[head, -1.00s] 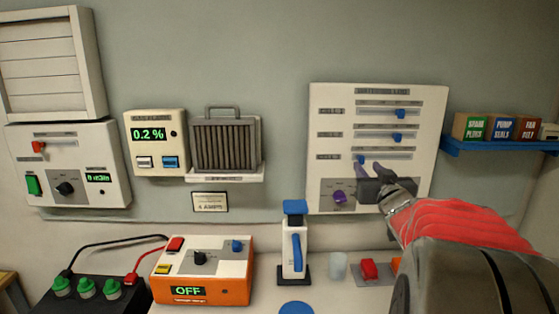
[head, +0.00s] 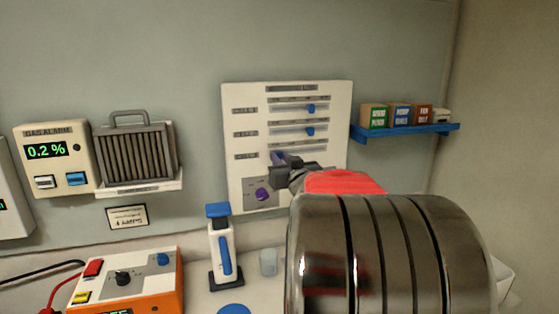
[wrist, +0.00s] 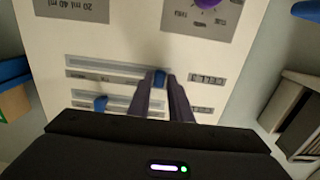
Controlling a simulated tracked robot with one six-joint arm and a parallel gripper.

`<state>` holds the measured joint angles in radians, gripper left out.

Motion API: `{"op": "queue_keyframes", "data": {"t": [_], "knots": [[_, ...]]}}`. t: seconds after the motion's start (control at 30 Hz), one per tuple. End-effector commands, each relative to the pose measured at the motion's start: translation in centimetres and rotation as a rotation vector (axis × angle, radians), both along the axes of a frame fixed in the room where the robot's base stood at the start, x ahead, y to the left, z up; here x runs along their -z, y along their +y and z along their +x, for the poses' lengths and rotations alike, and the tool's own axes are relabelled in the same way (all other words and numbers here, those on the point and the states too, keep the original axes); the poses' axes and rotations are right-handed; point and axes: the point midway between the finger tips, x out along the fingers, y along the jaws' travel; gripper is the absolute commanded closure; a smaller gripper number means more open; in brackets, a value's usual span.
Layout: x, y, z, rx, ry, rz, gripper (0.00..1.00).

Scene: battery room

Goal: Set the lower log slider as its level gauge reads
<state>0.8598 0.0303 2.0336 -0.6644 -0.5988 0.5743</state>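The white slider panel (head: 236,180) hangs on the wall, with three slider rows. The upper slider's blue handle (head: 311,108) and the middle one's blue handle (head: 310,131) sit toward the right of their slots. My gripper (head: 279,165) is at the lower row and covers much of it. In the wrist view, the panel appears turned over, and the lower slider's blue handle (wrist: 160,75) lies between my fingertips (wrist: 162,82). Whether they press on it is unclear. A grey plate marked "20 ml 40 ml" (wrist: 80,8) is partly in view. I make out no level gauge.
A purple knob (head: 262,194) sits below the sliders, close to my gripper. A blue shelf (head: 405,133) with small boxes is to the right. The bench below holds a blue-and-white device (head: 221,250), a clear cup (head: 268,262) and an orange box (head: 150,290).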

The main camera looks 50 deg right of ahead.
Motion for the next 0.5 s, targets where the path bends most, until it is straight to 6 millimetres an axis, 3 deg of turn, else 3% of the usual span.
{"op": "queue_keyframes", "data": {"t": [0.23,0.5], "knots": [[0.00,0.02,0.00,0.000,0.000,0.000,1.00],[0.00,0.06,0.02,-0.001,0.000,-0.001,1.00]]}}
